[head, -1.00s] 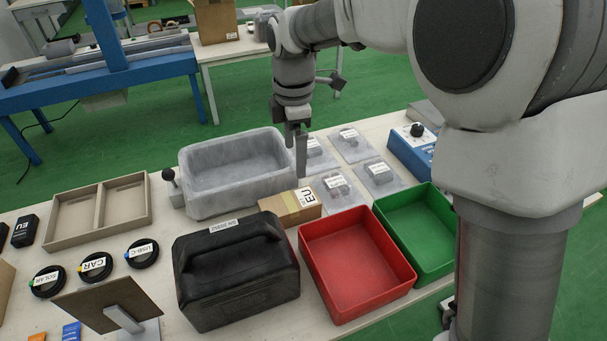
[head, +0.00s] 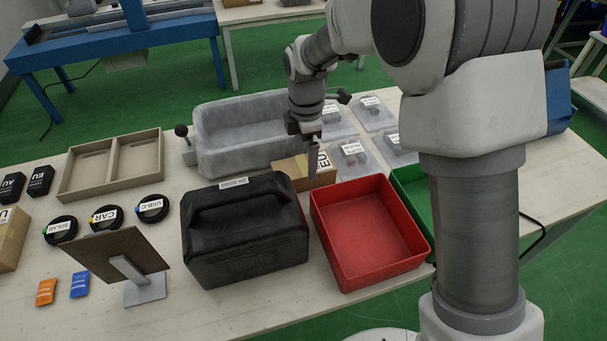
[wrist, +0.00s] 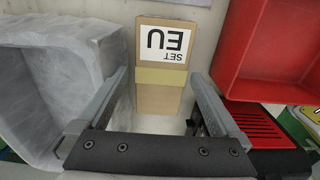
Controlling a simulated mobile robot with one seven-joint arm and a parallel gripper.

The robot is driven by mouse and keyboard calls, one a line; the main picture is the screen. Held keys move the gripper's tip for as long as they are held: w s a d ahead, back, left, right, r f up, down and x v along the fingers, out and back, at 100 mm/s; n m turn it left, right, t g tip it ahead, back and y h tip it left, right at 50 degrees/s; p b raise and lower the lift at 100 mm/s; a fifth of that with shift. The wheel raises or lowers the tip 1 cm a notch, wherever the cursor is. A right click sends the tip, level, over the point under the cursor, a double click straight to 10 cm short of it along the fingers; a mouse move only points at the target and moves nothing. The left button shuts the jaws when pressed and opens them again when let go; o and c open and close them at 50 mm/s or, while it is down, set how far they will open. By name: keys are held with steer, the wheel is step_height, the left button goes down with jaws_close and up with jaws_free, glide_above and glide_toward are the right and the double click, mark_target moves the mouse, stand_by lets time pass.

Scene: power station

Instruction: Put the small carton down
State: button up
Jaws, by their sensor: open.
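The small carton (head: 300,172), brown with a white EU label, rests on the table between the grey basin, the black case and the red bin. In the wrist view the carton (wrist: 160,98) lies between and ahead of the two fingers, with a gap showing on each side. My gripper (wrist: 158,76) is open and holds nothing. In the head view my gripper (head: 313,160) points down at the carton, and a finger overlaps it in the picture. I cannot tell how far the fingertips reach down its sides.
The grey basin (head: 215,165), black case (head: 245,240) and red bin (head: 370,235) stand close around the carton. The green bin (head: 412,185) is partly hidden by my arm. Clear-looking packs (head: 350,155) lie behind. A wooden tray (head: 85,185) stands left. Bare table shows at the front.

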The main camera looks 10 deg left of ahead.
mark_target(303, 165)
steer(key=f, duration=0.2)
steer(key=f+b, duration=0.1)
steer(key=f, duration=0.2)
steer(key=shift+s+a+f+b, duration=0.15)
steer(key=shift+s+b, duration=0.05)
steer(key=shift+b, duration=0.1)
jaws_close()
